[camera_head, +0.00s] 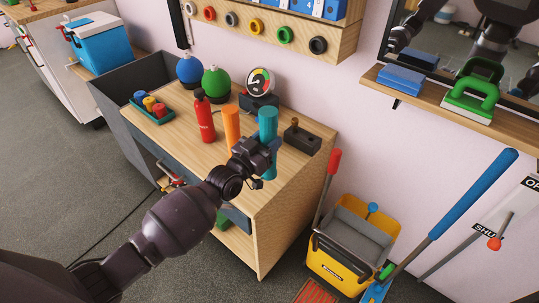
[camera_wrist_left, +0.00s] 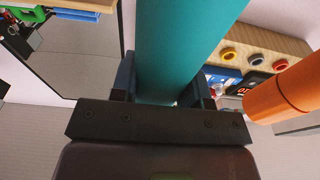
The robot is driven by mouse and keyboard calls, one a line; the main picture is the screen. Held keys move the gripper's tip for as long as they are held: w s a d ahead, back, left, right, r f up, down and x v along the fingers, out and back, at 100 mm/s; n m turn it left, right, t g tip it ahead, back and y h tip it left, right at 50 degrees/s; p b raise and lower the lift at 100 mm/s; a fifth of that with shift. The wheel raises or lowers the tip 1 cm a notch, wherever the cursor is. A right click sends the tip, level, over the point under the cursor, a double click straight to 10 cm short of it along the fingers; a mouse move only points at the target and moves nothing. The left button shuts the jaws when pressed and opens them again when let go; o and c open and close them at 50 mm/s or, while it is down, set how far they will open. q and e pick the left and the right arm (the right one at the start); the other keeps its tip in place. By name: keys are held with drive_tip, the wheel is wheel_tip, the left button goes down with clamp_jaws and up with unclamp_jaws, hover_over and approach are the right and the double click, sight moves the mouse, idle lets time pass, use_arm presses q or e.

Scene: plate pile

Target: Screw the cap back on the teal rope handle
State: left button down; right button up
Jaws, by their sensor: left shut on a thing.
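The teal rope handle (camera_head: 268,128) stands upright on the wooden bench top, near its front right. It looks like a plain teal cylinder, and I cannot make out a separate cap on it. My left gripper (camera_head: 262,150) is shut on the teal handle, around its middle, and hides part of it. In the left wrist view the teal handle (camera_wrist_left: 178,50) runs between the two fingers (camera_wrist_left: 168,95). An orange cylinder (camera_head: 231,127) stands just left of it, and also shows at the right of the left wrist view (camera_wrist_left: 285,95). My right gripper is not in view.
A red bottle (camera_head: 205,120) stands left of the orange cylinder. A dark box with a knob (camera_head: 302,137) sits to the right. A gauge (camera_head: 259,82) and blue and green round flasks (camera_head: 215,82) stand behind. A yellow mop bucket (camera_head: 340,258) is on the floor.

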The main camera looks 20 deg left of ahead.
use_arm(q)
drive_tip(key=shift+r, duration=0.2)
wheel_tip(320, 180, down, 5)
drive_tip(key=shift+f+b, duration=0.2)
drive_tip(key=shift+b, duration=0.65)
drive_tip(key=shift+f, duration=0.25)
drive_tip(key=shift+r, duration=0.1)
drive_tip(key=shift+f, duration=0.25)
drive_tip(key=c, duration=0.7)
unclamp_jaws()
drive_tip(key=shift+o, duration=0.4)
